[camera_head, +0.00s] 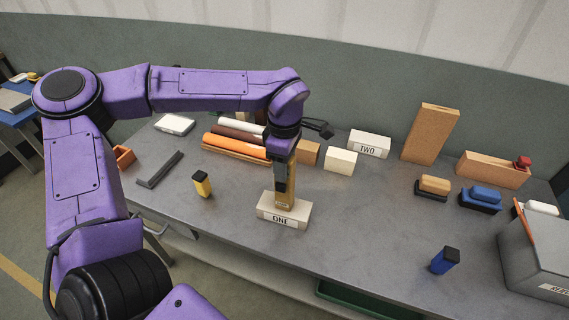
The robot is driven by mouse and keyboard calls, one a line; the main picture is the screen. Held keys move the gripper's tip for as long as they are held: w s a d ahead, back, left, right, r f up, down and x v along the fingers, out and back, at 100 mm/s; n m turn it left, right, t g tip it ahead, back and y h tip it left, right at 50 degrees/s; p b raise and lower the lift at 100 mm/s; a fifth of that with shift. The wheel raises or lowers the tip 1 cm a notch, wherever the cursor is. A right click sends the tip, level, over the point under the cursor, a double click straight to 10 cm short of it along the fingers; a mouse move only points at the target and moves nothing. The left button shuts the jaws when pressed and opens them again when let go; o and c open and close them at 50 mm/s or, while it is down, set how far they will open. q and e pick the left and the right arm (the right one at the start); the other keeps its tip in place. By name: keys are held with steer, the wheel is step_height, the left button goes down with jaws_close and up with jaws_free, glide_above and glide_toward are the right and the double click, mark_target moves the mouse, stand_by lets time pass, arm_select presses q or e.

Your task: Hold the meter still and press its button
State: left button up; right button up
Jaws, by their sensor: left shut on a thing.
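My left gripper (281,178) points down at the middle of the table, shut on an upright yellow-brown thing (285,200), which looks like the meter. The meter stands at the white block marked ONE (297,211); I cannot tell whether it rests on the block or just behind its front face. The gripper hides much of the meter, and I cannot make out its button. A second white block marked TWO (369,144) stands farther back. My right gripper is not in view.
A yellow black-capped piece (202,185) stands left, a blue one (444,262) right. Orange, brown and white rolls (238,145) lie behind my wrist. A tall tan brick (430,134), blue stamp-like block (481,199) and grey box (540,250) stand right.

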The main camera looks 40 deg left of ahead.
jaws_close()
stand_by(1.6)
